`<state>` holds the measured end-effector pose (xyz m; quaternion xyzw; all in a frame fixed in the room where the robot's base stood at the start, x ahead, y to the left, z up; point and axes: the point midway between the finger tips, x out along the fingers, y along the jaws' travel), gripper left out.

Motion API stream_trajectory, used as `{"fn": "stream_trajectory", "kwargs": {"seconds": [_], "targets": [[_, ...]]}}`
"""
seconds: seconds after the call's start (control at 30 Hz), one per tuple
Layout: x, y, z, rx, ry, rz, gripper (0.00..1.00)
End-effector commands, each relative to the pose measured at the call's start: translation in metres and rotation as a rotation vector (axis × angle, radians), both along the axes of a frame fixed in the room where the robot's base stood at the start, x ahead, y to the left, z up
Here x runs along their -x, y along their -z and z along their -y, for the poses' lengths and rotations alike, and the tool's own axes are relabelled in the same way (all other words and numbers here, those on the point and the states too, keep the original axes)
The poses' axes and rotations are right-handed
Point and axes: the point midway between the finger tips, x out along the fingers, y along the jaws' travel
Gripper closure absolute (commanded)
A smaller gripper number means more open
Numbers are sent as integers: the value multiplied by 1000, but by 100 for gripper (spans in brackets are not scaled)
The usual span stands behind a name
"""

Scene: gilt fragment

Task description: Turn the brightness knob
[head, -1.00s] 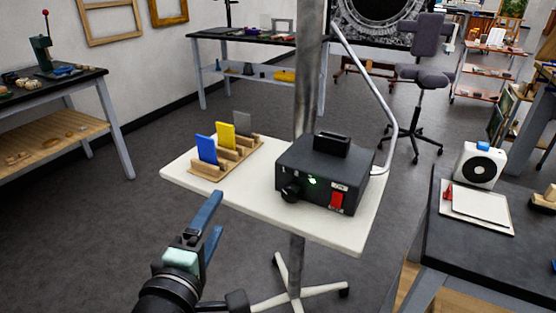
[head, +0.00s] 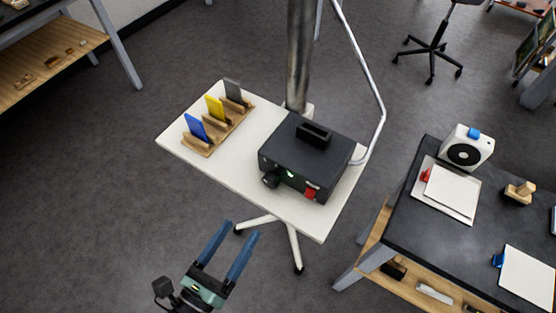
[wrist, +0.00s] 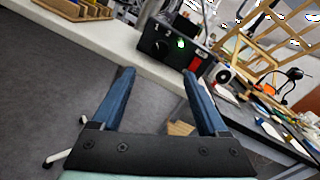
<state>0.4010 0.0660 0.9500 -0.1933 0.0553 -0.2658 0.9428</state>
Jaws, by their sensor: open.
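The black control box (head: 306,157) stands on a small white table (head: 180,139). On its front are a round black brightness knob (head: 271,181) at the left, a green light (head: 290,174) and a red switch (head: 310,193). In the wrist view the box front (wrist: 172,50) shows beyond my fingers, with the knob (wrist: 160,47) left of the green light. My gripper (head: 234,230) has two blue fingers, held apart and empty, in front of the white table in the picture. It is clear of the knob. In the wrist view my gripper (wrist: 158,78) is also open.
A wooden rack (head: 215,138) with blue, yellow and grey cards stands left of the box. A metal pole (head: 299,60) and a curved tube (head: 372,90) rise behind. A dark workbench (head: 420,240) with a fan (head: 466,148) is at the right. Floor left of the table is clear.

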Motion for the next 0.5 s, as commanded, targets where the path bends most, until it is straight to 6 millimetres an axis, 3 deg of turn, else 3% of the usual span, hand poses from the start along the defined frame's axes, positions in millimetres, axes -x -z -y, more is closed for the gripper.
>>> {"fn": "stream_trajectory", "kwargs": {"seconds": [0.17, 0.5], "targets": [[-16, -1, 11, 1, 4, 1, 23], [-77, -1, 48, -2, 6, 3, 23]]}}
